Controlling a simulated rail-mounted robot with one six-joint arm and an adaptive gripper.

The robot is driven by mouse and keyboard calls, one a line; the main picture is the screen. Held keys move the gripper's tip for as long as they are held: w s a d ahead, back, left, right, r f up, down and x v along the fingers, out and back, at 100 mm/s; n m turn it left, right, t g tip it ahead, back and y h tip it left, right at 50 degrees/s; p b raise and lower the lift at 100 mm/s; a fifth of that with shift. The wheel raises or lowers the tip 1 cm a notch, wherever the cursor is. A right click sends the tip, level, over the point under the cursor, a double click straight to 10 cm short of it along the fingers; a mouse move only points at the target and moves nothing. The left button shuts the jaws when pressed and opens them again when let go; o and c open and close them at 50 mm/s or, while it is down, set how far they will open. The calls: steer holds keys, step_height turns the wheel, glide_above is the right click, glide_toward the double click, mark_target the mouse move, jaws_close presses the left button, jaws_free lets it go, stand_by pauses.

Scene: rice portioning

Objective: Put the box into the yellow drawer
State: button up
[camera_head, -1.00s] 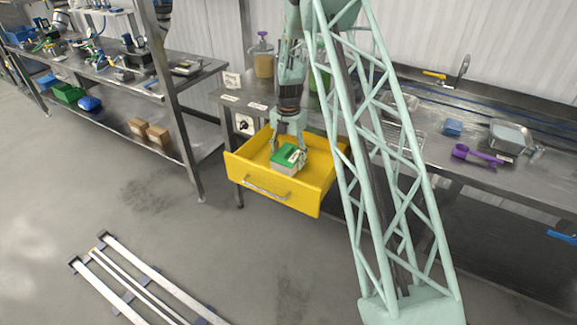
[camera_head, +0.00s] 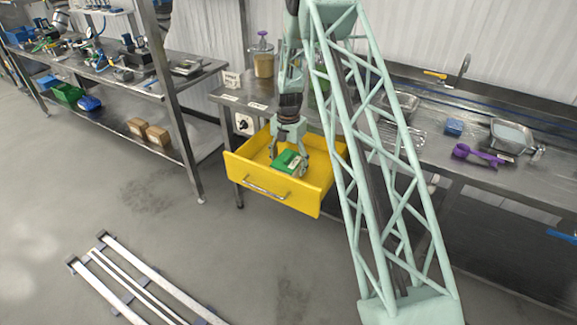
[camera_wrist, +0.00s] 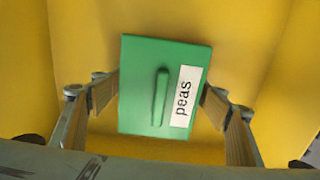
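The box (camera_head: 287,161) has a green lid and sits low between the walls of the open yellow drawer (camera_head: 314,196). In the wrist view its green lid (camera_wrist: 148,85) has a raised handle and a white label reading "peas". My gripper (camera_head: 289,160) points down into the drawer, with one finger on each side of the box. In the wrist view the pads of my gripper (camera_wrist: 162,82) meet the lid's left and right edges, so it looks shut on the box. The box's underside is hidden, so I cannot tell whether it touches the drawer floor.
The drawer's front panel and handle (camera_head: 267,189) face the open floor. The steel counter (camera_head: 480,177) above holds a purple scoop (camera_head: 478,154), a blue block (camera_head: 453,128) and a metal container (camera_head: 512,136). A shelf rack (camera_head: 178,105) stands at the left.

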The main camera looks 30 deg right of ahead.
steer(key=shift+o, duration=0.3)
steer(key=shift+r, duration=0.15)
step_height(320, 180, up, 11)
steer(key=shift+r+p, duration=0.2)
steer(key=shift+p, duration=0.75)
steer(key=shift+r, duration=0.3)
